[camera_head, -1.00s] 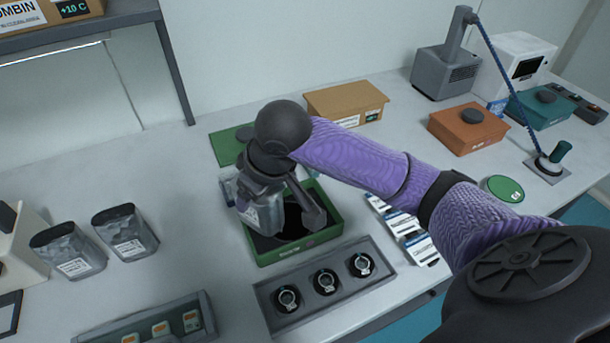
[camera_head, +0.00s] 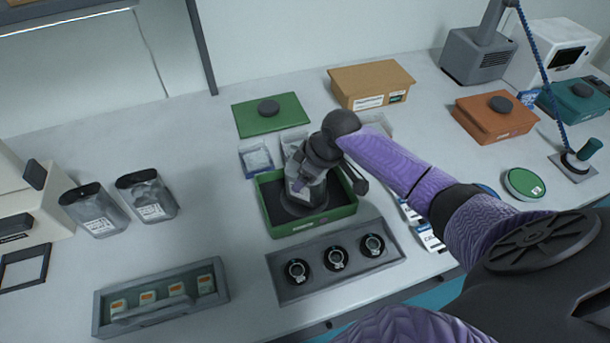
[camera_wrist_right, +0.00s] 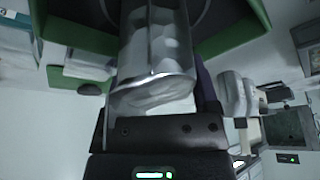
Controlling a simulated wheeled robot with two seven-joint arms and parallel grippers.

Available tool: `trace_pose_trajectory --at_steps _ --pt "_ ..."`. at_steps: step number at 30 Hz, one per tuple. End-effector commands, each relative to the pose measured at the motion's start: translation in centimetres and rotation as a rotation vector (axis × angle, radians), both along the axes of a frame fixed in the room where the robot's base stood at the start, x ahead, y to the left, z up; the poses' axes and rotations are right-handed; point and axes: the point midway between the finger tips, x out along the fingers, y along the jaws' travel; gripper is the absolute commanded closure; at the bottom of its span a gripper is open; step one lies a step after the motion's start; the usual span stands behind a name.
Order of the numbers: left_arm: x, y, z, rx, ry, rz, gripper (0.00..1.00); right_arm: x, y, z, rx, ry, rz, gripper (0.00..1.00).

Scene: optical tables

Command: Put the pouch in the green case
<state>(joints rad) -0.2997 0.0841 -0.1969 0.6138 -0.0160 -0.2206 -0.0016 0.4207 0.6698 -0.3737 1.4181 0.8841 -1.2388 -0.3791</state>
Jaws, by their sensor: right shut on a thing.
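The green case (camera_head: 311,224) stands open on the table, with a dark inside. My right gripper (camera_head: 318,180) is over the case and shut on a silvery pouch (camera_head: 303,192). The pouch hangs down upright inside the case's outline; I cannot tell whether it touches the floor of the case. In the right wrist view the pouch (camera_wrist_right: 155,60) fills the middle, with the green wall of the case (camera_wrist_right: 225,40) beside it. The case's green lid (camera_head: 262,122) with a dark knob lies behind it. My left gripper is not in view.
Two other pouches (camera_head: 147,196) stand at the left. A grey holder (camera_head: 290,290) with three round dark items lies in front of the case. Small trays (camera_head: 256,160) sit behind it. A cardboard box (camera_head: 370,82) and an orange case (camera_head: 492,120) stand farther back. The table's middle left is clear.

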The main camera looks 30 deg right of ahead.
Motion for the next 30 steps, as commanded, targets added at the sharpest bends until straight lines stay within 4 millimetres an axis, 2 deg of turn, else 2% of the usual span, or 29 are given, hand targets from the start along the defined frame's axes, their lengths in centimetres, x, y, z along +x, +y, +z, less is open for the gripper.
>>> trace_pose_trajectory --at_steps 8,9,11,12,20,23,30 --pt "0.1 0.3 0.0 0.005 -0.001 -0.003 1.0 0.0 0.0 -0.1 0.0 -0.001 0.0 1.0" --pt "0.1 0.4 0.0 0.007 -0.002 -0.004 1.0 0.0 0.0 0.0 -0.001 -0.002 0.001 0.15" --pt "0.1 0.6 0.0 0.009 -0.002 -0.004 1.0 0.0 0.0 0.0 -0.001 -0.002 0.001 0.03" --pt "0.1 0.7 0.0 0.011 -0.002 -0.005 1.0 0.0 0.0 0.0 -0.001 -0.002 0.001 0.0" --pt "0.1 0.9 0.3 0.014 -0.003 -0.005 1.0 0.0 0.0 0.5 -0.001 -0.003 0.0 0.0" --pt "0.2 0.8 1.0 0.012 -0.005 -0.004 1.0 -0.5 -0.4 2.1 -0.002 -0.003 0.0 0.0" --pt "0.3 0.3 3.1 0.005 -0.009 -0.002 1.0 -2.5 -1.7 7.8 -0.003 -0.004 0.0 0.0"
